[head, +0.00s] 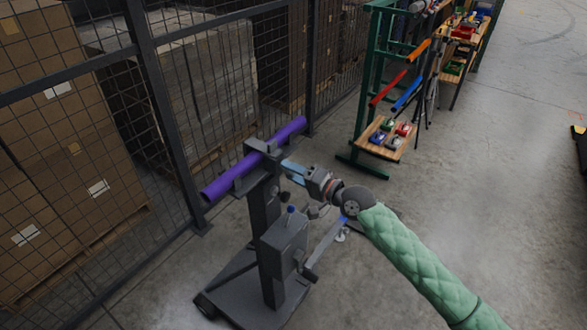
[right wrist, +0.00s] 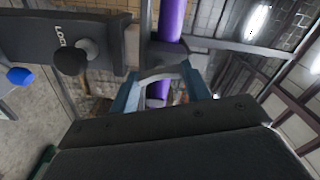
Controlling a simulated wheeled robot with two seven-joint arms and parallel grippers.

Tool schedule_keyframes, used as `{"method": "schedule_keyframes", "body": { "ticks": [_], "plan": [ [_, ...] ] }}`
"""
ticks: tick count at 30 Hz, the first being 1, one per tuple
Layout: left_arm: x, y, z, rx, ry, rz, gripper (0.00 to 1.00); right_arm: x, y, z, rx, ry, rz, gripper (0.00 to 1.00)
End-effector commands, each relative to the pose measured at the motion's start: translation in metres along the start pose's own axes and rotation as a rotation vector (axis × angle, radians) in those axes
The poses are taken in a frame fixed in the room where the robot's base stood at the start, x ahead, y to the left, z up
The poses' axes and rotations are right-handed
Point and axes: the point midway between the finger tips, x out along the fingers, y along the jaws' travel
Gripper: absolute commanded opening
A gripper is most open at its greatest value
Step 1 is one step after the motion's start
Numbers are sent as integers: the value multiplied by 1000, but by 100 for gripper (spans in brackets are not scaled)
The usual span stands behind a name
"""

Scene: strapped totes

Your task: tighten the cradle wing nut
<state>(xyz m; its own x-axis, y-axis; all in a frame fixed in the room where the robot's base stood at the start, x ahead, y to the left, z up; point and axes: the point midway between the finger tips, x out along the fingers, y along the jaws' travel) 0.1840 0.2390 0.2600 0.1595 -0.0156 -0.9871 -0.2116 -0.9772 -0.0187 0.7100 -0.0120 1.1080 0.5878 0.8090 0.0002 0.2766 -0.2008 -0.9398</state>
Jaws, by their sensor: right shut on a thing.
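A purple tube (head: 255,160) lies slantwise in the grey cradle (head: 262,150) on top of a wheeled stand. My right gripper (head: 290,168) reaches in from the right with its light-blue fingers at the cradle's near side, just below the tube. In the right wrist view, the fingers (right wrist: 162,75) stand on either side of a small grey piece at the cradle, and the tube (right wrist: 171,22) passes behind them. The gripper is shut on this piece, which appears to be the wing nut; its wings are not clearly visible. My left gripper is not in view.
A dark knob (right wrist: 70,60) beside a LOCK label and a blue knob (right wrist: 20,76) are left of the fingers. The grey stand (head: 284,245) is below. A mesh fence (head: 220,60) runs behind; a green rack (head: 365,90) stands beyond.

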Motion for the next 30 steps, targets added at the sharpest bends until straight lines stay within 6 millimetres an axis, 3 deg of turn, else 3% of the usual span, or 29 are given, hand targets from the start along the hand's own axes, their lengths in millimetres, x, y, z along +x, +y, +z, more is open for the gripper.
{"method": "schedule_keyframes", "body": {
  "ticks": [7,15,30],
  "plan": [
    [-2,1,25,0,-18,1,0,0,1,1,151,-1,3,24],
    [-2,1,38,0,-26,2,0,0,1,1,231,-2,3,24],
    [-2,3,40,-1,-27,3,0,0,2,1,246,-1,3,24]
  ]
}}
